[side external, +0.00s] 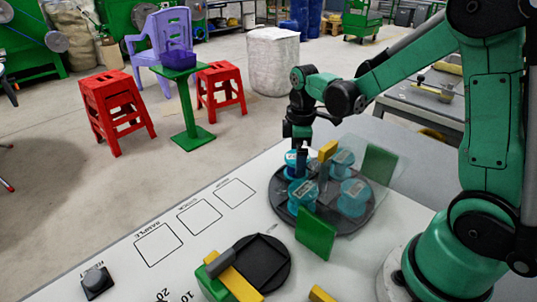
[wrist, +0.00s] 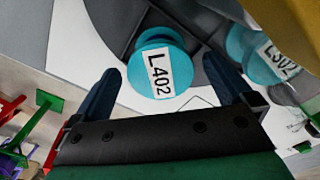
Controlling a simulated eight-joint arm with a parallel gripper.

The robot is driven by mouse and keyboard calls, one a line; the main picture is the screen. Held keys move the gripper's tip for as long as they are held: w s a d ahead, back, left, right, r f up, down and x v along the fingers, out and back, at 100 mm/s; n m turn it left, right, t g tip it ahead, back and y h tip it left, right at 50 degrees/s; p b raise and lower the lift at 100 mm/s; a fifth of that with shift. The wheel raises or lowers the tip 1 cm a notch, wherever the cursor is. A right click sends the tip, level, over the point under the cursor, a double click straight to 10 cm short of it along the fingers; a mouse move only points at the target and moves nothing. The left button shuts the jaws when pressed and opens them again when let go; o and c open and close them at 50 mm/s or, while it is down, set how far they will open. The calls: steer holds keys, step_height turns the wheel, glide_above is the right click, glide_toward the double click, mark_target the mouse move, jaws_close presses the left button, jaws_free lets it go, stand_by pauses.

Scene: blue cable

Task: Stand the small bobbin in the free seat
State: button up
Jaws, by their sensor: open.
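Several blue bobbins with white labels stand on a dark round turntable (side external: 278,203) in the side external view. My gripper (side external: 299,160) points down over the back-left bobbin (side external: 291,170) and partly hides it. In the wrist view my gripper (wrist: 161,66) is open, with one dark finger on each side of a bobbin labelled L402 (wrist: 153,40). Whether the fingers touch it is not clear. Another labelled bobbin (wrist: 239,45) is at the right. I cannot tell which bobbin is the small one. A black round base (side external: 265,252) stands at the front; I cannot tell whether it holds the free seat.
A yellow block (side external: 327,151) rises among the bobbins. Green panels stand at the turntable's front (side external: 316,234) and back right (side external: 379,164), with a clear sheet nearby. A grey-and-yellow piece (side external: 233,272) sits beside the black base. Marked squares (side external: 199,217) on the white table are empty.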

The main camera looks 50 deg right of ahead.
step_height(320, 180, up, 10)
stand_by(0.4)
